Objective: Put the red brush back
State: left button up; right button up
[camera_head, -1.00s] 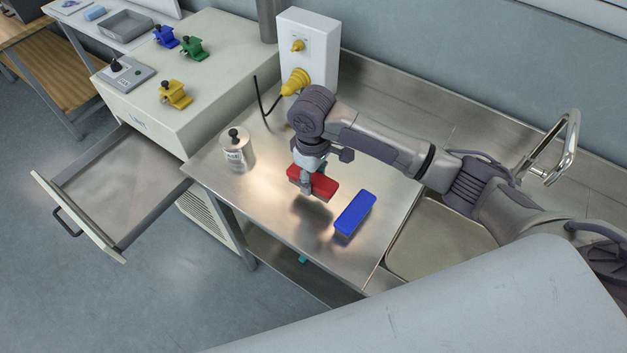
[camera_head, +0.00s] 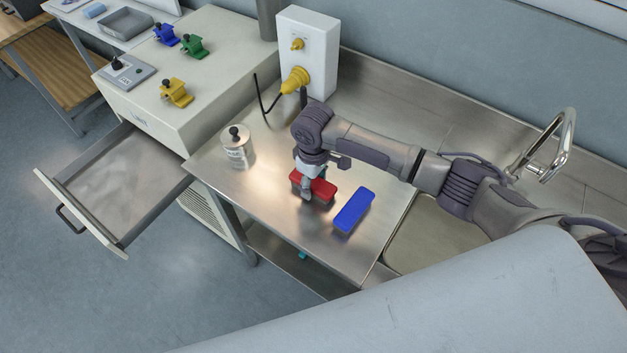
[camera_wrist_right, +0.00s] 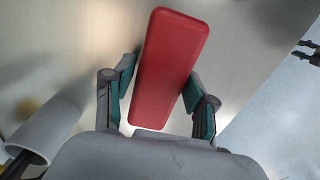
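The red brush (camera_head: 322,190) is low at the metal table, beside the blue brush (camera_head: 354,210) and to its left. My right gripper (camera_head: 308,190) is over the red brush from above, with its fingers on either side of it. In the right wrist view the red brush (camera_wrist_right: 170,65) lies lengthwise between the two finger pads, which look closed against its sides. Its bristles are mostly hidden; I cannot tell whether they touch the table. My left gripper is not in view.
A lidded canister (camera_head: 236,147) stands left on the metal table (camera_head: 270,210). A white box with a yellow plug (camera_head: 296,80) is behind. An open, empty drawer (camera_head: 120,185) juts out at left. A sink (camera_head: 430,240) with a tap lies at right.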

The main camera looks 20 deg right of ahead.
jog(key=shift+o, duration=0.7)
jog(key=shift+r, duration=0.2)
notch_tip(320, 180, up, 12)
jog(key=b, duration=0.1)
jog(key=shift+b, duration=0.4)
